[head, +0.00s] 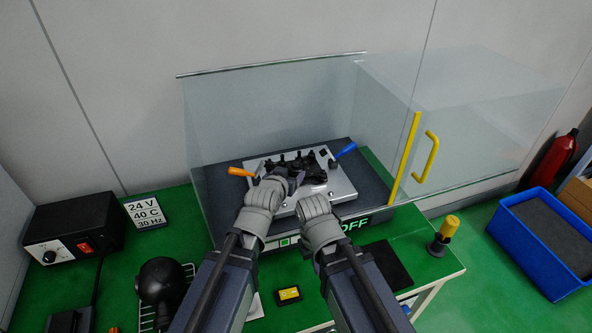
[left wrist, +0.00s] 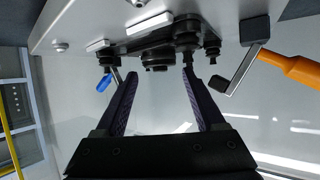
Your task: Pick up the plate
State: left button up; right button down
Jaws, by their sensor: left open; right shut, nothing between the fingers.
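The plate (head: 343,188) is a silver metal slab with dark fittings on top, lying on the dark bed inside the clear enclosure in the head view. An orange-handled lever (head: 240,172) is at its left and a blue-handled lever (head: 345,151) at its right. My left gripper (head: 289,178) is over the plate's left part. In the left wrist view, it (left wrist: 158,78) is open, with its fingers near the dark fittings (left wrist: 160,55) under the plate's edge (left wrist: 90,20); contact cannot be told. My right gripper (head: 314,190) is shut and empty near the plate's front, its fingertips mostly hidden.
The enclosure's yellow-handled door (head: 428,157) stands at the right. A black control box (head: 75,228), a dark rounded device (head: 162,278) and a yellow-topped button (head: 449,226) are on the green table. A blue bin (head: 520,245) is on the floor at the right.

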aim_at(295, 167)
pick_arm(q)
jog(key=b+x, duration=0.2)
jog(key=x, duration=0.5)
jog(key=shift+w, duration=0.15)
pick_arm(e)
notch_tip(295, 167, down, 3)
jog(key=shift+r, duration=0.1)
pick_arm(q)
jog(key=shift+r, duration=0.15)
jog(key=shift+c, duration=0.4)
grip_shut()
